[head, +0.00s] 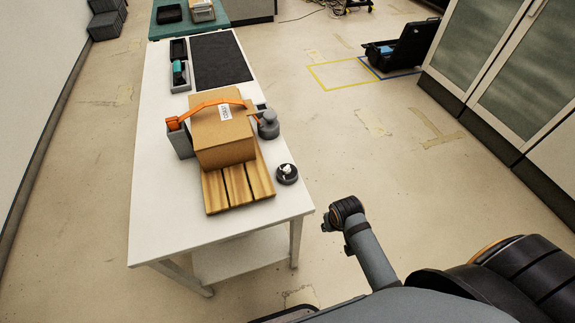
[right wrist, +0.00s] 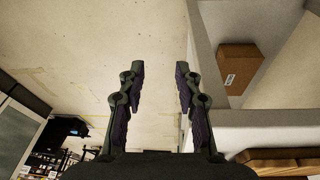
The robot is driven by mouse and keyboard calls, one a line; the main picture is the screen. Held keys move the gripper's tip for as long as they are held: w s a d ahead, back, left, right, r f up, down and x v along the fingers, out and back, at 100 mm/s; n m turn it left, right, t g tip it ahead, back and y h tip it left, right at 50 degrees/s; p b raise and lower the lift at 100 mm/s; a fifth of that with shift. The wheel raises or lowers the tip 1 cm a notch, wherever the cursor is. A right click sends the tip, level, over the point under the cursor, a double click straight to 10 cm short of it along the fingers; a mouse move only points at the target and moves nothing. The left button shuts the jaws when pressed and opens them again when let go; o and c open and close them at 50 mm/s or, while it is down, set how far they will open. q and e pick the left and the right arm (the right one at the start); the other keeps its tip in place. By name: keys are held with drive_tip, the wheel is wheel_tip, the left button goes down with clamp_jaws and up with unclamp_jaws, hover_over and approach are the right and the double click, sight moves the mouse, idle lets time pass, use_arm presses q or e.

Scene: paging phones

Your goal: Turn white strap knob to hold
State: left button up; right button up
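The white knob (head: 287,169) sits on a round black base on the white table, near its right edge and to the right of the wooden slats. Which setting it points to is too small to read. A cardboard box (head: 222,135) with an orange strap (head: 207,105) over it stands on the slats. My right arm reaches in from the lower right of the head view, its end beside the table's right edge, apart from the knob. In the right wrist view my right gripper (right wrist: 160,78) is open and empty, over floor. The knob is not visible there. My left gripper is out of view.
A grey knobbed canister (head: 268,126) stands right of the box. The wooden slats (head: 238,187) lie in front of the box. A black mat (head: 221,60) and grey trays (head: 179,76) lie farther back.

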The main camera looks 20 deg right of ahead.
sight(287, 168)
drive_tip(key=w+a+r+m, duration=0.1)
drive_tip(key=w+r, duration=0.2)
drive_tip(key=w, duration=0.1)
drive_tip(key=w+a+r+m, duration=0.1)
drive_tip(key=w+r+m, duration=0.1)
drive_tip(key=w+r, duration=0.1)
drive_tip(key=w+a+r+m+g, duration=0.1)
drive_tip(key=w+r, duration=0.3)
drive_tip(key=w, duration=0.2)
drive_tip(key=shift+a+m, duration=0.4)
drive_tip(key=w+a+r+m+g, duration=0.25)
drive_tip(key=w+a+r, duration=0.25)
drive_tip(key=w+r, duration=0.45)
drive_tip(key=shift+m+t+y, duration=0.25)
drive_tip(key=shift+t+y, duration=0.15)
drive_tip(key=shift+t, duration=0.05)
drive_tip(key=f+b, duration=0.5)
drive_tip(key=s+f+b, duration=0.1)
drive_tip(key=f+b, duration=0.1)
drive_tip(key=b, duration=0.1)
drive_tip(key=shift+f, duration=0.2)
wheel_tip(287, 168, down, 2)
drive_tip(key=shift+w, duration=0.1)
drive_tip(key=shift+f, duration=0.35)
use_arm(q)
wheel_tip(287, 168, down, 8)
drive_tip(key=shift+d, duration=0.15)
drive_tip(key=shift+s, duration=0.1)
use_arm(e)
drive_tip(key=shift+c, duration=0.4)
